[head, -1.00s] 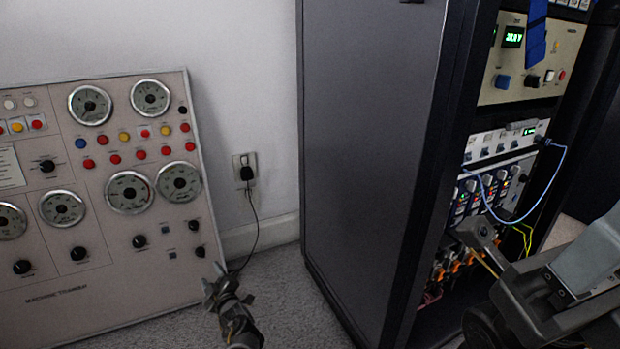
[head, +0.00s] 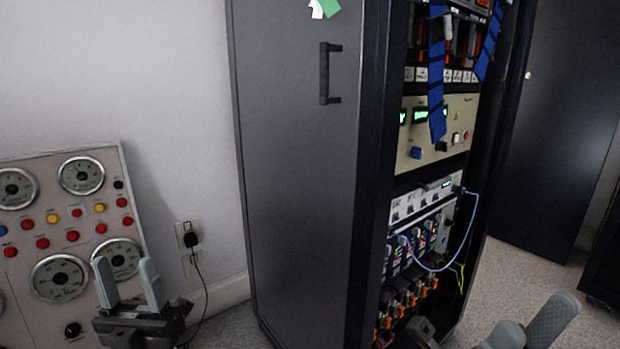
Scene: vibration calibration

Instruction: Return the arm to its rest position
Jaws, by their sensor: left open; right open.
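My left gripper (head: 127,270) is at the lower left of the head view, in front of the gauge panel. Its two grey fingers point up and stand apart with nothing between them. My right gripper (head: 538,316) is at the bottom right edge, in front of the carpet and to the right of the equipment rack (head: 425,250). Its fingers are spread and I see nothing held. Its lower part and most of both arms are out of the frame.
The tall dark cabinet (head: 300,190) with a black handle (head: 325,75) stands in the middle. A blue cable (head: 466,235) loops out from the rack's front. The gauge panel (head: 75,215) leans at the left. Carpet (head: 525,275) is clear at the right.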

